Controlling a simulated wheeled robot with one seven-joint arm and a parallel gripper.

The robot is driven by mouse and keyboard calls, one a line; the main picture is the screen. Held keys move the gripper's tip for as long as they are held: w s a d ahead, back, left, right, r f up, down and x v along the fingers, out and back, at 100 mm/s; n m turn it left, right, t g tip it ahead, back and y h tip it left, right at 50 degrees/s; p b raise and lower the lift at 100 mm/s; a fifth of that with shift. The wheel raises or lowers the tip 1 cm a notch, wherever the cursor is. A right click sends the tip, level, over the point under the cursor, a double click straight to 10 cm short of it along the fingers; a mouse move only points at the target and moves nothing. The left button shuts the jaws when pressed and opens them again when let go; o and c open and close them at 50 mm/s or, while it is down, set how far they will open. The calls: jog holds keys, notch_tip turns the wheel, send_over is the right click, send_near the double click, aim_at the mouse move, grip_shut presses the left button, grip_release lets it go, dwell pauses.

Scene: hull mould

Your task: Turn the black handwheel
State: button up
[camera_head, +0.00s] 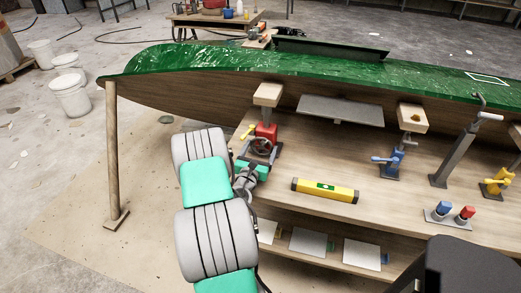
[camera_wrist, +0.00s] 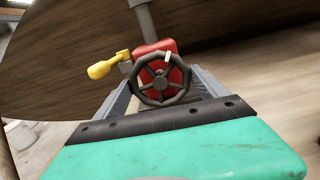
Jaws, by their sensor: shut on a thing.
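The black handwheel (camera_wrist: 164,80) is a spoked dark wheel with a small white mark on its upper rim, on the front of a red jack body (camera_wrist: 166,48). In the head view the handwheel (camera_head: 261,146) sits below the red block (camera_head: 267,131), under the hull. My gripper (camera_wrist: 165,92) reaches it from the front, with one grey finger on each side of the wheel. The fingers are shut on the wheel; their exact contact is partly hidden behind the gripper's dark front edge. A yellow-handled lever (camera_wrist: 105,68) sticks out left of the jack.
The green hull (camera_head: 270,62) spans above the bench, resting on wooden pads. A yellow spirit level (camera_head: 325,190) lies on the bench right of my gripper. A blue clamp (camera_head: 390,161) and a grey post (camera_head: 455,158) stand further right. A wooden prop (camera_head: 113,160) stands at left.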

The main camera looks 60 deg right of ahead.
jog(key=shift+m, duration=0.4)
jog(key=shift+s+f+m+b, duration=0.1)
jog(key=shift+m+b, duration=0.95)
jog(key=shift+m, duration=1.35)
jog(key=o, duration=1.1)
jog(key=shift+o, duration=0.2)
jog(key=a, duration=0.2)
jog(key=a+b, duration=0.1)
jog(key=a, duration=0.1)
jog(key=s+a, duration=0.1)
jog(key=a, duration=0.2)
jog(key=shift+s+a, duration=0.1)
jog(key=shift+a, duration=0.3)
